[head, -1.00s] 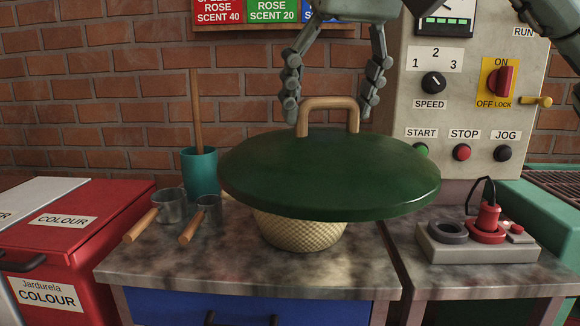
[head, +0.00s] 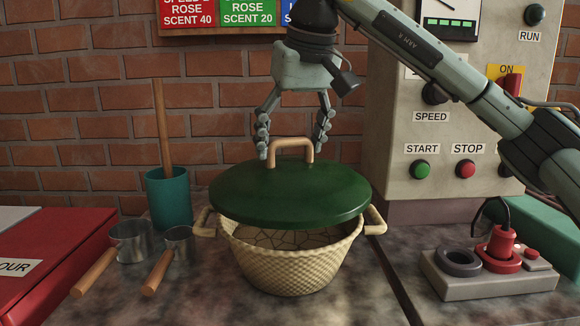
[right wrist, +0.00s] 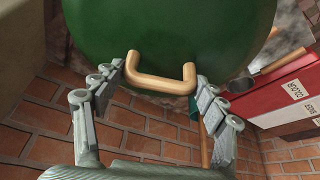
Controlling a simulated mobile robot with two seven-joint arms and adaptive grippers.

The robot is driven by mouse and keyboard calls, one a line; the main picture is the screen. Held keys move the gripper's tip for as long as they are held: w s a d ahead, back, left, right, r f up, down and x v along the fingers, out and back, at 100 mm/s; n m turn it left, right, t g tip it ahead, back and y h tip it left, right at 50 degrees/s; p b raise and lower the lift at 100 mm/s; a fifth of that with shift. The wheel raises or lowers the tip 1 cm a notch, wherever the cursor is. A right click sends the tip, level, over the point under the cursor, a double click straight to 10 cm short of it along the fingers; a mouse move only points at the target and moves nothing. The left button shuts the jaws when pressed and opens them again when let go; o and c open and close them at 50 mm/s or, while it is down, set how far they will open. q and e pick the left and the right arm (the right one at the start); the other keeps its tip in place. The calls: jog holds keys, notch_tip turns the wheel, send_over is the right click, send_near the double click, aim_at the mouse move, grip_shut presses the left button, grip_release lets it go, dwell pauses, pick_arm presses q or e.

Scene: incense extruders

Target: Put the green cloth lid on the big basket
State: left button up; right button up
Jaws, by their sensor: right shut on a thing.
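The green lid (head: 290,192), with a tan arched handle (head: 292,143), is over the big woven basket (head: 290,262). The basket stands upright on the worktop, and its open front shows below the lid's front edge. The lid hides the basket's back rim, so I cannot tell whether they touch there. My right gripper (head: 293,150) comes from above, its fingers on either side of the handle, and is shut on it. In the right wrist view the handle (right wrist: 160,80) lies between the fingers (right wrist: 160,88). My left gripper is not in view.
A teal pot (head: 168,199) with a wooden stick and two metal scoops (head: 132,240) stand to the left. A socket block (head: 490,275) with a red plug is to the right. The control panel (head: 400,170) and brick wall (head: 70,130) are behind.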

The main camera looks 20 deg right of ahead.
aim_at(290, 166)
jog(key=shift+w+d+f, duration=0.1)
jog(key=shift+w+f, duration=0.3)
jog(key=shift+w, duration=0.1)
notch_tip(290, 166, down, 3)
jog(key=shift+f, duration=0.6)
jog(key=o, duration=1.5)
jog(key=shift+r, duration=0.1)
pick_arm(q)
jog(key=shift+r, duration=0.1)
pick_arm(e)
jog(key=shift+o, duration=0.2)
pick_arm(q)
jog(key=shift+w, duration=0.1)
